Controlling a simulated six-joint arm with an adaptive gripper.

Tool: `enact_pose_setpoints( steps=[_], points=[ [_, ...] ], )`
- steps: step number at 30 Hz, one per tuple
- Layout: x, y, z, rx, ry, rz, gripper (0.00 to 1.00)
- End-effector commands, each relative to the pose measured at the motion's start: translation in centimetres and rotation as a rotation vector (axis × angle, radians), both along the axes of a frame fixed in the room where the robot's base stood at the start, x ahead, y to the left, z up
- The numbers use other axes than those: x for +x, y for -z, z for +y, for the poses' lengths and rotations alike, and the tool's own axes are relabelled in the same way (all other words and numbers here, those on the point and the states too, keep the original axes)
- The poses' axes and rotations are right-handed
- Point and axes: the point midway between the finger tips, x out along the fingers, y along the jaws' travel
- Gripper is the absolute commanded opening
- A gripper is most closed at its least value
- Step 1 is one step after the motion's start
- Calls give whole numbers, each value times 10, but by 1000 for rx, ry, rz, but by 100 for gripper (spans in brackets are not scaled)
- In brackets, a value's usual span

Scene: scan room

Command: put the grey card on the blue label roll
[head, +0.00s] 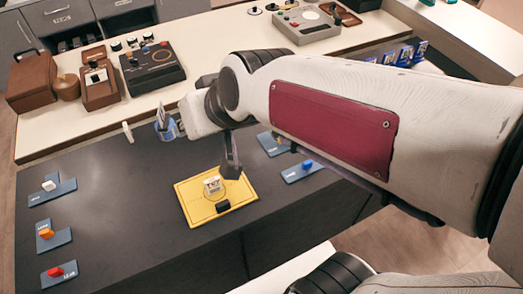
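A small blue round item (169,131), which looks like the blue label roll, is on the dark counter near its back edge. A thin greyish piece (161,115) rises upright at it; I cannot tell whether this is the grey card, or whether it stands in or behind the roll. My gripper (231,172) points down above the yellow mat (190,207), right of the blue item and apart from it. Its fingers are small and dark, so I cannot tell whether they are open or hold anything.
The yellow mat bears a white printed block (213,187) and a black piece (222,207). Blue-grey plates with coloured knobs lie left (52,239) and right (300,172). A white upright piece (128,132) stands at the back edge. The counter's left middle is clear.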

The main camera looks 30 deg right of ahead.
Motion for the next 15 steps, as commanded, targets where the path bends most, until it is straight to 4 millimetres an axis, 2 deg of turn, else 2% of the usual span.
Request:
enact_pose_setpoints(
  steps=[9, 15],
  points=[
    [-80, 8, -48, -111, 25, 109, 21],
    [-121, 16, -73, -173, 58, 173, 21]
  ],
)
